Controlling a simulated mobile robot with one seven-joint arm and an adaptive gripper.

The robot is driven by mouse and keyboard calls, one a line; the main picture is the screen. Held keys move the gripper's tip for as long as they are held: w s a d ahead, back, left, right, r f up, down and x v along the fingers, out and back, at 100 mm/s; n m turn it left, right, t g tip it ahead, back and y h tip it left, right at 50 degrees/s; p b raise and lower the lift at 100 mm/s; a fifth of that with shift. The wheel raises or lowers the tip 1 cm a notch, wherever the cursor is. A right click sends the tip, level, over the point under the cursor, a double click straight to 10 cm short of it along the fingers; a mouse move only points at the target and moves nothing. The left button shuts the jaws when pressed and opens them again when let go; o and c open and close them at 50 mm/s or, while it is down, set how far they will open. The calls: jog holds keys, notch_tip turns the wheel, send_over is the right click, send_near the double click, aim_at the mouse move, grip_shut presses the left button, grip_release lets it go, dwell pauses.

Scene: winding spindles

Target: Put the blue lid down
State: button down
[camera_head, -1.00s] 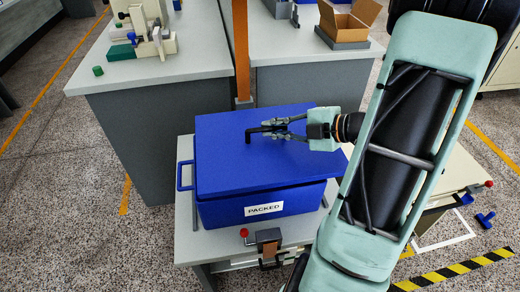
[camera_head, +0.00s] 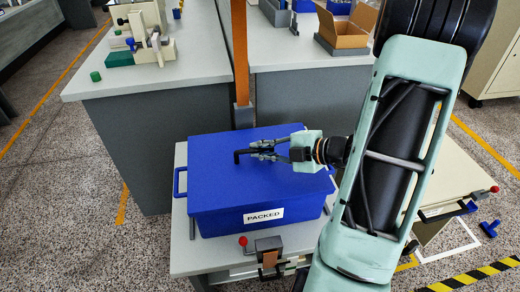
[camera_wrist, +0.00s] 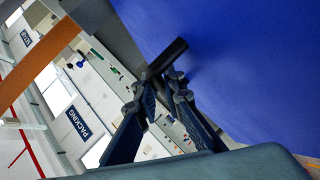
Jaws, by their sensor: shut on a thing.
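The blue lid (camera_head: 220,175) lies flat over the top of the blue box (camera_head: 225,224) in the head view, its edges roughly in line with the box walls. A black handle (camera_head: 240,155) stands up from the lid. My gripper (camera_head: 256,151) is shut on this handle, reaching in from the right. In the wrist view the fingers (camera_wrist: 163,85) close around the black handle (camera_wrist: 168,54), with the blue lid (camera_wrist: 235,65) filling the right. The inside of the box is hidden under the lid.
The box stands on a light table (camera_head: 200,258) and bears a PACKED label (camera_head: 264,215). A red-knobbed clamp (camera_head: 268,247) is at the table's front edge. An orange post (camera_head: 240,60) rises close behind the box. Grey workbenches (camera_head: 150,75) stand behind, with an open carton (camera_head: 347,28).

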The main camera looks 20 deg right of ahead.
jog(key=c, duration=2)
grip_release()
jog(key=shift+c, duration=0.2)
jog(key=shift+r, duration=0.1)
jog(key=p+v, duration=0.3)
jog(key=v, duration=0.9)
